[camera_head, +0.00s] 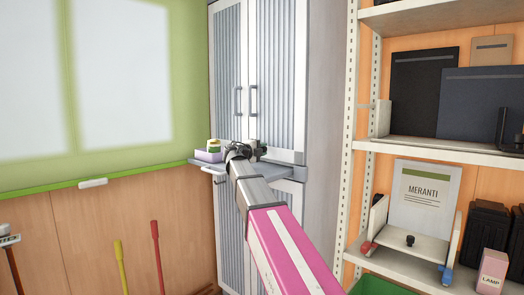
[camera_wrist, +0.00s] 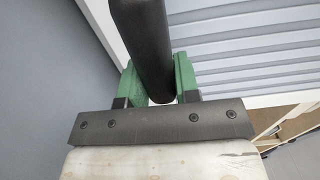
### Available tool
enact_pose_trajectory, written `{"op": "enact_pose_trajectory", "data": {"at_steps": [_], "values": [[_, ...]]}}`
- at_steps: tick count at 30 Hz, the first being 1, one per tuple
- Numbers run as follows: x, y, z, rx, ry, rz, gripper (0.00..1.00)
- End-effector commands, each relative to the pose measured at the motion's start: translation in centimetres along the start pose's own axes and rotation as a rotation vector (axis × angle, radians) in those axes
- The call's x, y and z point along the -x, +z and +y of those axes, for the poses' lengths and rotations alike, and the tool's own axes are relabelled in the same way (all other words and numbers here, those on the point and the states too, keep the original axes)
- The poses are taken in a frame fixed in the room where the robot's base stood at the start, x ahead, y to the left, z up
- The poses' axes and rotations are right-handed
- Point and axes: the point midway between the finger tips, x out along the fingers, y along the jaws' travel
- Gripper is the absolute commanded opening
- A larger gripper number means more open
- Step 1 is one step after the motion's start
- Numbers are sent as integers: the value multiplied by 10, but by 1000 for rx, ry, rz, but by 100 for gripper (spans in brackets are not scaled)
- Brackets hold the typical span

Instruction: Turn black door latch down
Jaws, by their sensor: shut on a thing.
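A black bar (camera_wrist: 143,42), apparently the door latch, runs from the top of the wrist view down between the green fingers of my gripper (camera_wrist: 155,66). The fingers are shut on it, one on each side. In the head view my gripper (camera_head: 240,152) is small and dark at the front of a tall grey cabinet (camera_head: 229,50) with ribbed doors, just below the upper doors. I cannot make out the latch there, as my arm and gripper cover that spot. The ribbed door surface (camera_wrist: 245,45) fills the right of the wrist view.
A grey ledge (camera_head: 284,155) juts from the cabinet, with a lilac box (camera_head: 208,155) on its left end. Two grey bar handles (camera_head: 254,101) sit above my gripper. Open shelving (camera_head: 449,153) with folders and boxes stands at right. Long-handled tools (camera_head: 157,255) lean at lower left.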

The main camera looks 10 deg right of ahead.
Motion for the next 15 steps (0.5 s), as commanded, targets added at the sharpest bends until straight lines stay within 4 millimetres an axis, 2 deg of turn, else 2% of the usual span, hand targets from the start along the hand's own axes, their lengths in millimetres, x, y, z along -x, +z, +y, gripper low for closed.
{"op": "enact_pose_trajectory", "data": {"at_steps": [1, 2, 3, 4, 15], "values": [[0, -1, 1, -8, 5, 2, 0], [0, -1, 1, -8, 5, 2, 39], [0, -1, 1, -8, 5, 2, 52], [0, -1, 1, -7, 5, 1, 55], [6, -1, 1, -3, 2, 0, 55]]}}
